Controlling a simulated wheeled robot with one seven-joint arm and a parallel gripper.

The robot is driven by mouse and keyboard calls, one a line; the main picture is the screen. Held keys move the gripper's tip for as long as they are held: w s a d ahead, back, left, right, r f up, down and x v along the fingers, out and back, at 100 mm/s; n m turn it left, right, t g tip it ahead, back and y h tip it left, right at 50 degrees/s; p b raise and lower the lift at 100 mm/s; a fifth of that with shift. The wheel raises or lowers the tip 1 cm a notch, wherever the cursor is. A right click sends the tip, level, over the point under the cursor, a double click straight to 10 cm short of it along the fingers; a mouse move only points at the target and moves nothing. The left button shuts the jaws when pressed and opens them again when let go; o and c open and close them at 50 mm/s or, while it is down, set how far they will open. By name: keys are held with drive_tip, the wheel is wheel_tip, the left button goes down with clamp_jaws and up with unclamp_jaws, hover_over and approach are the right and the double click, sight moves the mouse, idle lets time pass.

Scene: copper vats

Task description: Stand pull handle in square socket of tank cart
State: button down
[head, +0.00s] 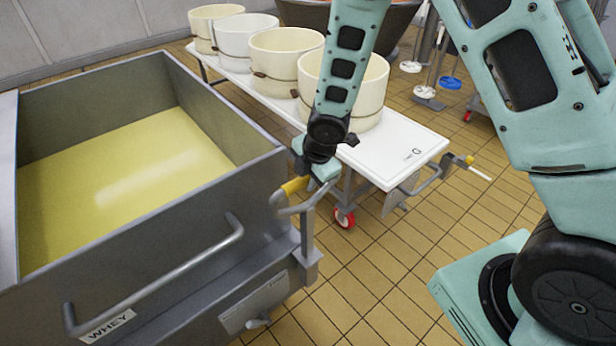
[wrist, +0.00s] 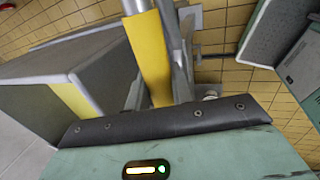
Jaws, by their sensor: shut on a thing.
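The tank cart (head: 150,250) is a grey metal tub of yellow whey on the left. The pull handle is a grey bent bar with a yellow grip (head: 294,186), at the tub's near right corner. My gripper (head: 308,182) is shut on it. In the wrist view the yellow sleeve (wrist: 150,55) runs into the jaws, whose tips are hidden. A grey upright (head: 308,232) shows below the gripper and meets the corner bracket (head: 308,265) that appears to hold the square socket. The socket opening is hidden, so I cannot tell whether the handle is seated.
A white-topped table cart (head: 405,148) with several cream moulds (head: 287,55) stands behind my gripper. Its red wheel (head: 344,218) is close to the tank's corner. A tubular rail (head: 160,272) juts from the tank's front. Tiled floor (head: 390,270) is clear at the right.

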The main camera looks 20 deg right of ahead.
drive_tip(key=shift+f+b, duration=1.1)
drive_tip(key=shift+f, duration=0.2)
drive_tip(key=c, duration=1.2)
unclamp_jaws()
drive_tip(key=shift+o, duration=0.4)
drive_tip(key=shift+f, duration=0.1)
drive_tip(key=p+v, duration=0.5)
drive_tip(key=v, duration=1.2)
drive_tip(key=shift+r+p, duration=0.25)
drive_tip(key=shift+p, duration=0.05)
drive_tip(key=shift+s, duration=0.1)
